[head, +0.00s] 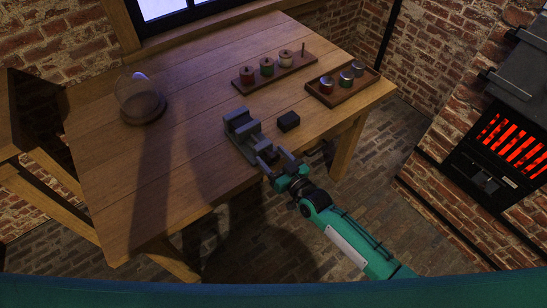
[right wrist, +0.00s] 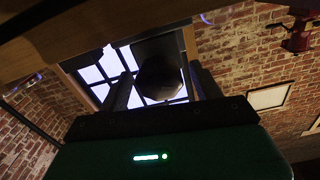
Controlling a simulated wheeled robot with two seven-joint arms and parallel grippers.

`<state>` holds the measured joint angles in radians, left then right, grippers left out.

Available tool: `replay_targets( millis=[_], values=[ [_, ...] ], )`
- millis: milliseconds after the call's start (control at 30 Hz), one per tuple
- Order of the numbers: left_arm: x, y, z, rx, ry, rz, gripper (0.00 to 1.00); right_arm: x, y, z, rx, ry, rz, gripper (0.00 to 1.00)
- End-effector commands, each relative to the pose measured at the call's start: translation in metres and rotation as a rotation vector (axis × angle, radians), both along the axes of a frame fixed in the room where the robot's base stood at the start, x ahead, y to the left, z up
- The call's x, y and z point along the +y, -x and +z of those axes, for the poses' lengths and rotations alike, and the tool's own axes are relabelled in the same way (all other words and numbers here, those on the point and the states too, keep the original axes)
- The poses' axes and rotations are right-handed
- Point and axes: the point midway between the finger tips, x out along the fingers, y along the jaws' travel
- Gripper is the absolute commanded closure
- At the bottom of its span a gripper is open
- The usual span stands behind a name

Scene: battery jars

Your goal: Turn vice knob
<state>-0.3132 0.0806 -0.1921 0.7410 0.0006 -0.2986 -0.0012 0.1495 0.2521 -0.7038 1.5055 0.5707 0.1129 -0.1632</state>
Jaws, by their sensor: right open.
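The grey vice (head: 241,128) sits at the front edge of the wooden table in the head view. My right gripper (head: 276,161) is at the vice's near end, just off the table edge, at the end of a teal arm. In the right wrist view, a dark, faceted knob (right wrist: 160,76) lies between the two fingers of the right gripper (right wrist: 163,88). The fingers stand apart on either side of it, and I cannot tell whether they touch it. In the head view the knob is mostly hidden by the gripper. My left gripper is not in view.
On the table (head: 190,165), a black block (head: 288,121) lies right of the vice. A spool rack (head: 275,75) and a tray of jars (head: 343,93) stand farther back. A glass dome (head: 140,101) is at the left. A glowing furnace (head: 505,145) stands far right.

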Motion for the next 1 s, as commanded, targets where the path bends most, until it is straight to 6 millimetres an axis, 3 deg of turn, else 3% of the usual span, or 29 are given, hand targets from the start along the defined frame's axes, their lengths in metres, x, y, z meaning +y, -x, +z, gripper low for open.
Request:
replay_targets(
  millis=[267,700,1000],
  values=[
    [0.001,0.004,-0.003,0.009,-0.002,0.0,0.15,-0.016,0.022,-0.002,0.001,0.0,0.0,0.34],
    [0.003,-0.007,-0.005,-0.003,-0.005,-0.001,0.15,-0.068,0.094,-0.002,0.002,0.0,0.001,0.34],
    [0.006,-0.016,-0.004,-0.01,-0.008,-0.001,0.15,-0.081,0.111,0.0,-0.001,0.001,0.0,0.34]
  ],
)
